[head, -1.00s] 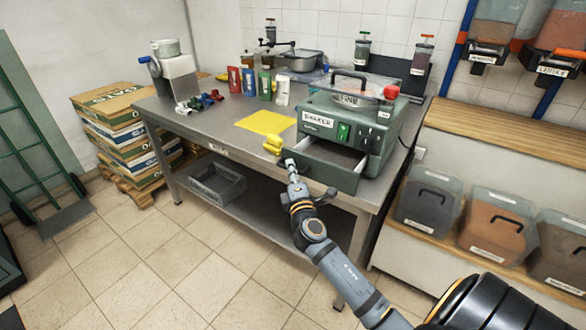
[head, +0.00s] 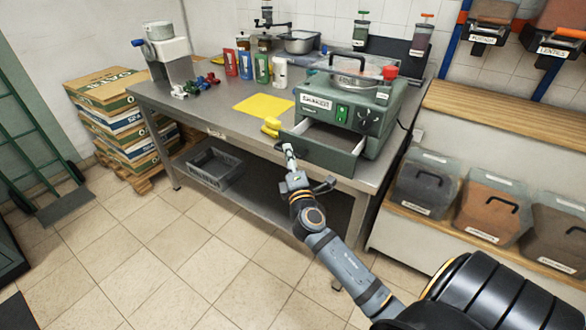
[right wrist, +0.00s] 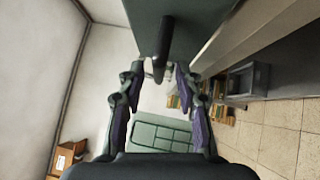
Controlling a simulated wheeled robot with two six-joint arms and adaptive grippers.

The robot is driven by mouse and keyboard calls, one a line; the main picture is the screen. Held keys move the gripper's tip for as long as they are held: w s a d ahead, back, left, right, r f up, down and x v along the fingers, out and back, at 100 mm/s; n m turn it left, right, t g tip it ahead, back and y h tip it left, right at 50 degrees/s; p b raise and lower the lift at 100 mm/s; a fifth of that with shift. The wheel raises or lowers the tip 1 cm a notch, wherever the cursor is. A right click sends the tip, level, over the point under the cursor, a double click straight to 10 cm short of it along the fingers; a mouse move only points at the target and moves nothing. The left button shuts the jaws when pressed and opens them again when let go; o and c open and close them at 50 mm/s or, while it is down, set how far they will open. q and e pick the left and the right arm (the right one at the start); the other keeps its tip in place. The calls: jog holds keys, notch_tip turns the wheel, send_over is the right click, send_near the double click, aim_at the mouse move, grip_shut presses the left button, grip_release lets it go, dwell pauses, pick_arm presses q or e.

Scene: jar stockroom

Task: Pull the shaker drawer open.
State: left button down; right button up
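The green shaker (head: 352,97) stands on the right part of the steel table, its label facing front. Its drawer (head: 338,152) is pulled out toward me, and I see its grey inside with nothing in the visible part. My right gripper (head: 288,150) is at the left part of the drawer's front. In the right wrist view the dark drawer handle (right wrist: 164,42) runs between the two fingers of my right gripper (right wrist: 161,70). Light shows beside the handle, so the fingers are around it and look open. My left gripper is not in view.
A yellow item (head: 271,126) lies close left of the drawer, near a yellow sheet (head: 263,104) on the steel table (head: 200,108). Bottles and small coloured pieces stand farther left. Lidded bins (head: 487,207) sit on a shelf at right. Floor in front is clear.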

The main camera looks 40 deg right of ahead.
jog(key=v, duration=1)
jog(key=shift+s, duration=0.2)
